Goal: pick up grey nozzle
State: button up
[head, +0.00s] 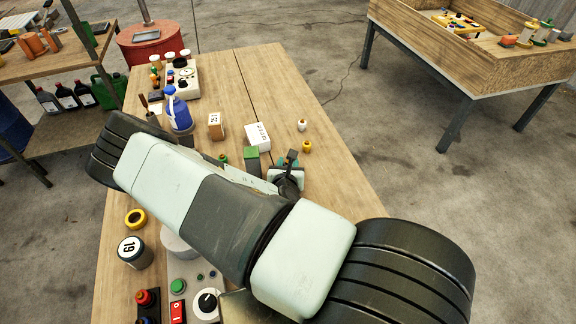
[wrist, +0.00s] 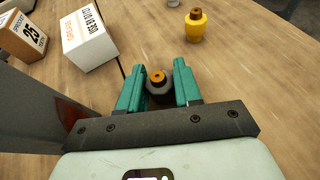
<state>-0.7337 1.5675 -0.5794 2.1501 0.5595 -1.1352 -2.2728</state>
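The grey nozzle (wrist: 158,88), a small dark grey piece with an orange-brown top, stands between the teal fingers of my gripper (wrist: 159,78) in the wrist view.
A yellow nozzle (wrist: 196,27) stands just beyond my gripper. A white box (wrist: 87,40) and a brown box (wrist: 22,40) stand to the left. A blue bottle (head: 178,112) stands farther left. The table's right side is mostly clear.

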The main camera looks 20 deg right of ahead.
jog(key=shift+c, duration=1.2)
jog(key=shift+r, duration=0.1)
